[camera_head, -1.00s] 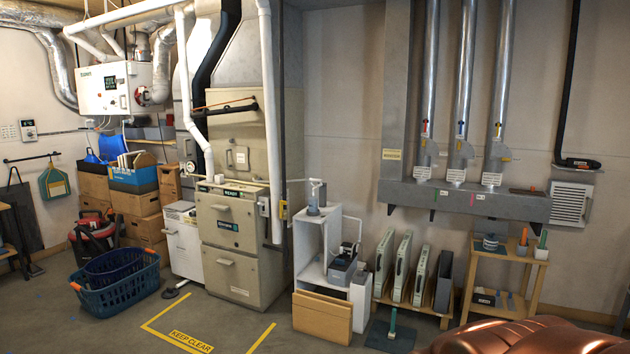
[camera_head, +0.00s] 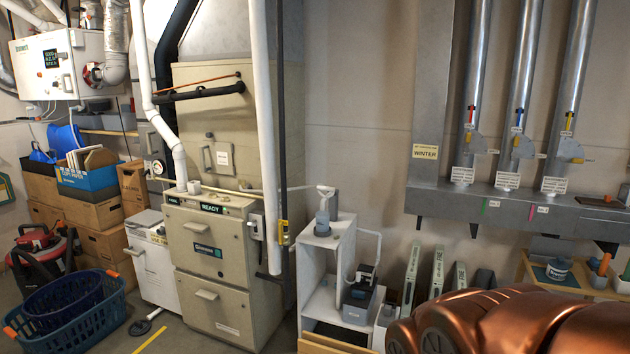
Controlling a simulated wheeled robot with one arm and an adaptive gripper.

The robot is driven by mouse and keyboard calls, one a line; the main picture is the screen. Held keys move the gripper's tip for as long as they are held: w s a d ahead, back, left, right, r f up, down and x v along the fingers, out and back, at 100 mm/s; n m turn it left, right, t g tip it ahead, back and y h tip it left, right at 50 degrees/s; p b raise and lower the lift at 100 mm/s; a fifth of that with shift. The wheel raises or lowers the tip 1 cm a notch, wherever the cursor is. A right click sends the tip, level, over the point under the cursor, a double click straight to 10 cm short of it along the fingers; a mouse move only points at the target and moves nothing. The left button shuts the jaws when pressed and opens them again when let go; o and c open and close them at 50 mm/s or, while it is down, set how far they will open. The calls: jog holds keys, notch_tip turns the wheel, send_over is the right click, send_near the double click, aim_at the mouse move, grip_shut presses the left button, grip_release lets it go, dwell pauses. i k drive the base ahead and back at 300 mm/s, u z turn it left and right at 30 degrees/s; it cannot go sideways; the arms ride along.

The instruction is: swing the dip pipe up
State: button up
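A thin pale pipe runs from the furnace side toward a white stand (camera_head: 323,258) and ends in a small white head (camera_head: 325,191). This looks like the dip pipe, though no label confirms it. Below the head, a blue-grey bottle (camera_head: 322,224) stands on top of the stand. The head is close over the bottle; I cannot tell whether any part reaches inside. My gripper is not in view. A copper-coloured part of my own body fills the lower right.
The beige furnace (camera_head: 210,260) stands left of the stand, with a tall white pipe (camera_head: 268,130) between them. A small pump unit (camera_head: 361,287) sits on the stand's lower right. A blue basket (camera_head: 75,312) is at left. A grey duct (camera_head: 500,205) crosses the right wall.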

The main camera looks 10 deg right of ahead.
aim_at(332, 190)
jog(key=i, duration=1.65)
jog(key=z, duration=2.5)
jog(key=i, duration=0.95)
jog(key=u, duration=3.25)
jog(key=i, duration=0.5)
jog(key=u, duration=0.05)
